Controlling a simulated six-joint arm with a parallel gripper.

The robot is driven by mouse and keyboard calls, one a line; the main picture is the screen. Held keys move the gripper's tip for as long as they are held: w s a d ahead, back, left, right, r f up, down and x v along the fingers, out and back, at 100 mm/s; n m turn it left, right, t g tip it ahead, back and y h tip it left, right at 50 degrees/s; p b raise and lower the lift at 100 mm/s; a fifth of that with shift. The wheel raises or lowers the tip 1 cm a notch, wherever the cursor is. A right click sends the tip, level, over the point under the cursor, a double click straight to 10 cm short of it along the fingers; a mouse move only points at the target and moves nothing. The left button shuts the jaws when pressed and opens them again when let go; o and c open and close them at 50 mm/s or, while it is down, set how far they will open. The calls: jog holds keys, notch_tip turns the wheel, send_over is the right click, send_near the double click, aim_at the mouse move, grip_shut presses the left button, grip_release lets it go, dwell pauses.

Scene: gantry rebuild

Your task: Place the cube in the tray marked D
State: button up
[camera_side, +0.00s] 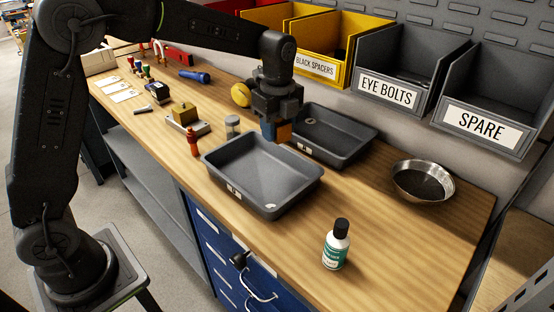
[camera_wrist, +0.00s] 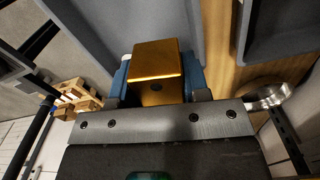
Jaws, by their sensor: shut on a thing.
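My gripper (camera_side: 276,130) is shut on an orange cube (camera_side: 285,132) and holds it above the bench, over the back edge of the front grey tray (camera_side: 228,188). In the wrist view the cube (camera_wrist: 158,65) sits between the blue fingertips, with grey tray surface behind it. A second grey tray (camera_side: 362,146) stands just behind the first, to the right. Both trays look empty apart from small marks on their floors. Each has a small white label, but the letters are too small to read, so I cannot tell which is D.
A steel bowl (camera_side: 423,182) and a white-and-green bottle (camera_side: 336,245) stand to the right. Labelled bins line the back wall. The bench's front right is mostly clear.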

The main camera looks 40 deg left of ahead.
jog(key=s+a+n, duration=0.2)
jog(key=s+a, duration=0.6)
jog(key=a, duration=0.4)
send_over(261, 178)
notch_tip(261, 178, down, 7)
jog(key=shift+a+r, duration=0.1)
jog(key=shift+a, duration=0.05)
jog(key=shift+f, duration=2.05)
jog(key=shift+f, duration=0.1)
jog(key=o, duration=1.1)
jog(key=shift+c, duration=0.2)
